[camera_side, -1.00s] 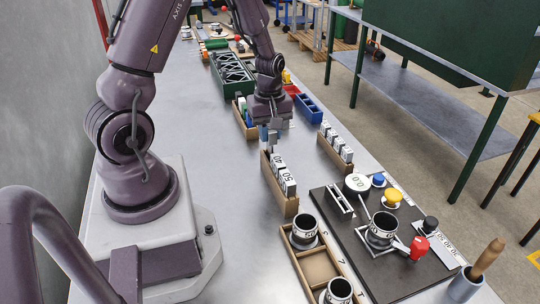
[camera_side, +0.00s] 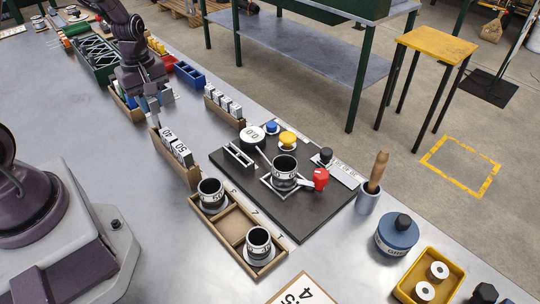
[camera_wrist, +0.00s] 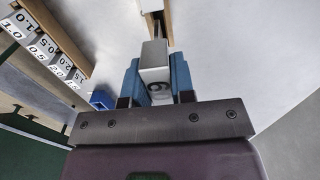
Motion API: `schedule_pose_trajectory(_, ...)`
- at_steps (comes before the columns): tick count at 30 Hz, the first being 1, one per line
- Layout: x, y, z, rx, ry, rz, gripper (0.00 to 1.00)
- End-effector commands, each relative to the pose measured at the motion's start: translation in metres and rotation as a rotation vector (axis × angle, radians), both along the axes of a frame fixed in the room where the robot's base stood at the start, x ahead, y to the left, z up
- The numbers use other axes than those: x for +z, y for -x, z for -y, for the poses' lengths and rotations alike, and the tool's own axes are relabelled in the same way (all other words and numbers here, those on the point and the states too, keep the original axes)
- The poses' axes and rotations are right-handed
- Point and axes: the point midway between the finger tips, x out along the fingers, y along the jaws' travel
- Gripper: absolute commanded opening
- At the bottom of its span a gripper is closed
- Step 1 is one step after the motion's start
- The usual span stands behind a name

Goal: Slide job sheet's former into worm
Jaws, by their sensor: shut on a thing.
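My gripper (camera_side: 152,104) is shut on a pale upright former (camera_wrist: 155,62) with a dark digit on its end, held between its blue fingers. It is at the far end of the wooden rack (camera_side: 192,179), where white formers marked 40 and 50 (camera_side: 178,148) stand. I cannot tell whether the held former is clear of the rack. A dark cup-shaped part with a white band (camera_side: 284,172), perhaps the worm, stands on the black board (camera_side: 290,218), with a red-knobbed handle (camera_side: 320,179) beside it. The job sheet (camera_side: 303,290) is cut off at the bottom edge; its text is unclear.
A wooden tray (camera_side: 226,232) holds two more banded cups. A rack of small white blocks (camera_side: 224,105) stands behind the board. A dial (camera_side: 252,136), a yellow knob (camera_side: 287,138) and a slotted metal holder (camera_side: 238,157) sit on the board.

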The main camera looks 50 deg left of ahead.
Motion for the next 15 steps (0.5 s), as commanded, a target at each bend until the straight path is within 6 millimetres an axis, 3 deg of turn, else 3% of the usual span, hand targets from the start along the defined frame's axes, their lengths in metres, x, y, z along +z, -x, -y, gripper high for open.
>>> schedule_pose_trajectory(15, 0.0035, -0.0004, -0.0002, 0.0, -0.001, 0.002, 0.02)
